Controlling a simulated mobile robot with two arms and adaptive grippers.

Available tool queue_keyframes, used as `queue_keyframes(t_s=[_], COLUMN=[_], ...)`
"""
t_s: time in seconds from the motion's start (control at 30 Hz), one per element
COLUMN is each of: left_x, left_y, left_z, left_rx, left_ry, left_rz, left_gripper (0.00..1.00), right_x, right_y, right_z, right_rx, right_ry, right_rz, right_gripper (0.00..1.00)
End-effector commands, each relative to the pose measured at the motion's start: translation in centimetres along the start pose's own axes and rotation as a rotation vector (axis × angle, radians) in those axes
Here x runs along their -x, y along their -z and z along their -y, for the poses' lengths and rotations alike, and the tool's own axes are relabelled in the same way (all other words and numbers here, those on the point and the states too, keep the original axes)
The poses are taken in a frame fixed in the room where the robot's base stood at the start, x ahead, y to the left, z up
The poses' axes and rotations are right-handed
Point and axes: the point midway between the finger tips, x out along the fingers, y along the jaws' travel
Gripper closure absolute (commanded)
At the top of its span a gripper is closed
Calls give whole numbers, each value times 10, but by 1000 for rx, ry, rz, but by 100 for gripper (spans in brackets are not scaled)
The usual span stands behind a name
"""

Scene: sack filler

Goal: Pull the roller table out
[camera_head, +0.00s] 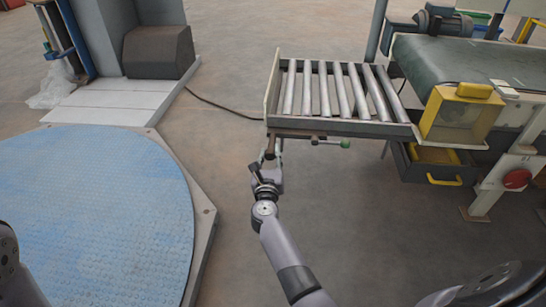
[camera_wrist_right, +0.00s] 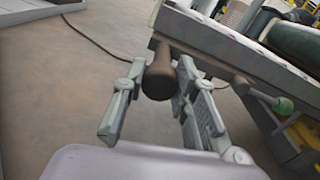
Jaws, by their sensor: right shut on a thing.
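The roller table (camera_head: 274,90), a pale frame with several grey metal rollers, stands at the end of the belt conveyor at upper right. A dark round handle (camera_wrist_right: 160,75) sticks out from under its near edge. My right gripper (camera_head: 270,165) is at that handle, below the table's near left corner. In the wrist view, its two fingers (camera_wrist_right: 155,100) stand on either side of the handle and are shut on it. The fingers' contact is partly hidden from the head camera. My left gripper is not in view.
A lever with a green knob (camera_head: 345,144) sits under the table's near edge, right of my gripper. The belt conveyor (camera_head: 460,62) adjoins the table on the right. A blue round platform (camera_head: 100,220) lies at left. Bare floor lies between; a cable crosses it.

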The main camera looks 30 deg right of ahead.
Motion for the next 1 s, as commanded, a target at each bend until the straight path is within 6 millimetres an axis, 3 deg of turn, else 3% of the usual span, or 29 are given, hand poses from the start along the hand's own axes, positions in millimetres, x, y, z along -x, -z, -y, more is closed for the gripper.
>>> queue_keyframes(t_s=[0.5,0.53,0.83,1.0], left_x=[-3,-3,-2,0], left_y=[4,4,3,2], left_z=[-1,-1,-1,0], left_rx=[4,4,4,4], left_ry=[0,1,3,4], left_rz=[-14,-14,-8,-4], left_gripper=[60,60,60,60], right_x=[0,0,0,0], right_y=[1,2,1,0], right_z=[-2,-2,-2,-2], right_rx=[1,1,1,1], right_ry=[4,4,3,3], right_rz=[-4,-4,-2,-2], right_gripper=[100,72,52,52])
